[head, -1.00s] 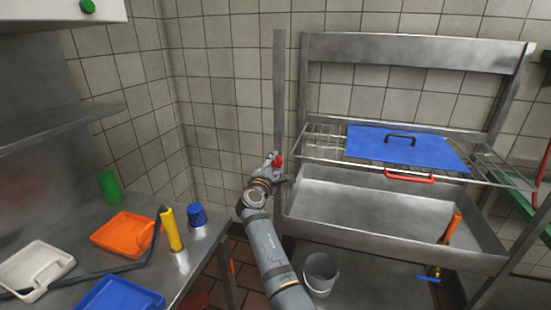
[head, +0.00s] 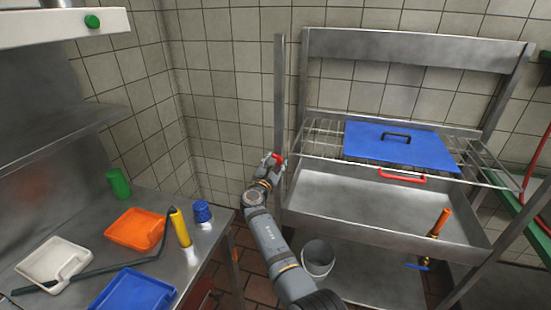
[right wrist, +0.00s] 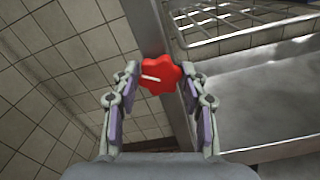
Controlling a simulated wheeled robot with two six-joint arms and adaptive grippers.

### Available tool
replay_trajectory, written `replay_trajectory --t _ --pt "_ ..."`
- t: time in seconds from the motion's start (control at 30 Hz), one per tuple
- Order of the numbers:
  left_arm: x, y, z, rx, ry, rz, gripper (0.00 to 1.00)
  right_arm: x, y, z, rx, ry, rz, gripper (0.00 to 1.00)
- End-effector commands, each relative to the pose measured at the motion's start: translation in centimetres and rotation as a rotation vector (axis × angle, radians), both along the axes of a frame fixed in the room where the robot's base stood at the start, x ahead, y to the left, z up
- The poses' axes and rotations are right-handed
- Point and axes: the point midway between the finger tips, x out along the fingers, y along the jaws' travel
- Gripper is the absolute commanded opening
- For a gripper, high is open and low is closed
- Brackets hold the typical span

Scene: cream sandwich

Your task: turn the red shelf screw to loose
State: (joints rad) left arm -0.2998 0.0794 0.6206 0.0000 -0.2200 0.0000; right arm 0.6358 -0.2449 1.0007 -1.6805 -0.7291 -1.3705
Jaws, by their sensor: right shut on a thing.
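The red shelf screw (right wrist: 160,76) is a lobed knob with a short white mark, at the upright metal post left of the rack. In the right wrist view the mark lies nearly level. My right gripper (right wrist: 160,92) has a finger on each side of the knob and is shut on it. In the head view a little red of the screw (head: 277,157) shows at my right gripper (head: 274,164), which hides the rest. The wire shelf (head: 322,139) is to the right of the post. My left gripper is not in view.
A blue lid (head: 400,148) lies on the wire shelf, above a steel sink (head: 365,190). A bucket (head: 318,258) stands below. The left steel table holds an orange tray (head: 136,230), a blue tray (head: 135,292), a white tray (head: 52,261) and a yellow-handled tool (head: 180,228).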

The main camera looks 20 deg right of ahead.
Motion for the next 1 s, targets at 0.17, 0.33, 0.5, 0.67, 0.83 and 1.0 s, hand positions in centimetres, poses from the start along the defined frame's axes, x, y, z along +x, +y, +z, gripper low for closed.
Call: replay_trajectory --t 0.17,0.33,0.5,0.67,0.83,1.0 --pt "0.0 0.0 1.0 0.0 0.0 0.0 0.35 0.0 0.1 -0.1 -0.09 0.067 0.001 0.12" --pt "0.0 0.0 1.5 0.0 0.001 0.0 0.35 0.0 0.1 -0.2 -0.151 0.108 0.0 0.12" --pt "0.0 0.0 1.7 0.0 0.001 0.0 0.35 0.0 0.1 -0.3 -0.185 0.132 0.001 0.12" --pt "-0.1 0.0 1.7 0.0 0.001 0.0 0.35 -0.1 0.1 -0.4 -0.196 0.14 0.001 0.12" --pt "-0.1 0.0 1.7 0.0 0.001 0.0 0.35 -0.1 0.1 -0.4 -0.199 0.142 0.001 0.12" --pt "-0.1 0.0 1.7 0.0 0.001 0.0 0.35 -0.1 0.1 -0.4 -0.198 0.141 0.001 0.12"
